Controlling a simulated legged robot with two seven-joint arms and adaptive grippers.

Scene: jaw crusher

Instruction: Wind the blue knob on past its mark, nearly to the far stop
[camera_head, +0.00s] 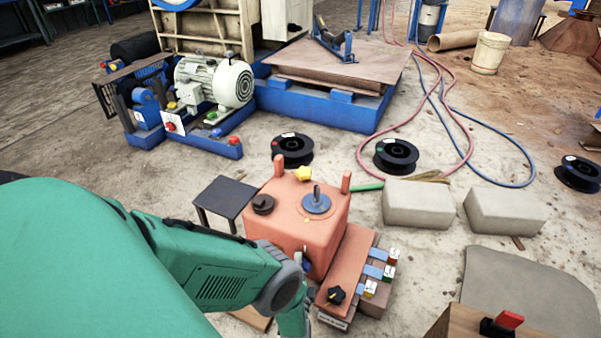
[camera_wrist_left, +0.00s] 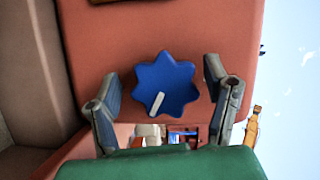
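The blue knob (camera_wrist_left: 168,80) is star-shaped with a white pointer line, on the orange face of a box in the left wrist view. The line points down and slightly left in that view. My left gripper (camera_wrist_left: 164,92) has its two fingers apart, one on each side of the knob, with a visible gap to it on both sides. In the head view, the orange box (camera_head: 290,228) stands in front of my green left arm, and a small part of the blue knob (camera_head: 306,263) shows beside the wrist. No mark or stop for the knob is clearly visible. My right gripper is not in view.
A lower orange panel (camera_head: 346,270) has a black star knob (camera_head: 336,295) and blue tabs with tags. Pale blocks (camera_head: 418,203) lie to the right.

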